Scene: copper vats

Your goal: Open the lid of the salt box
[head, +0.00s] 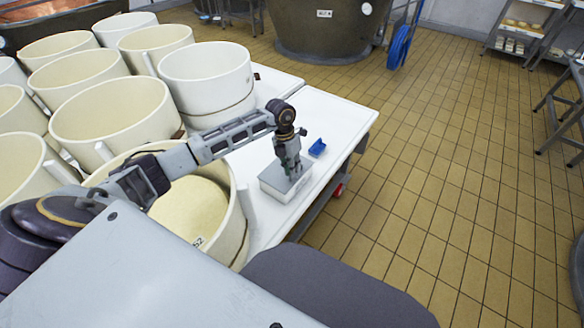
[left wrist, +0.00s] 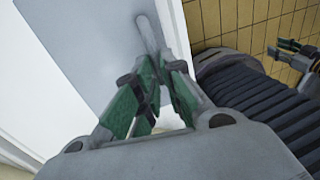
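The salt box (head: 284,193) is a small pale box near the front edge of the white table. Its flat grey lid (head: 272,177) lies on top and looks closed. In the left wrist view the lid (left wrist: 85,40) fills the upper left, with a raised grey bar handle (left wrist: 147,32). My left gripper (head: 292,170) points down at the lid. Its green fingers (left wrist: 163,66) are close together on either side of the handle's near end, and they appear shut on it. Part of my right gripper (left wrist: 291,52) shows at the right edge of the left wrist view, too small to read.
A blue scoop-like object (head: 317,148) lies on the white table (head: 330,108) just beyond the box. Several large cream tubs (head: 115,110) crowd the left side, close to my left arm. The tiled floor (head: 440,160) to the right is open.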

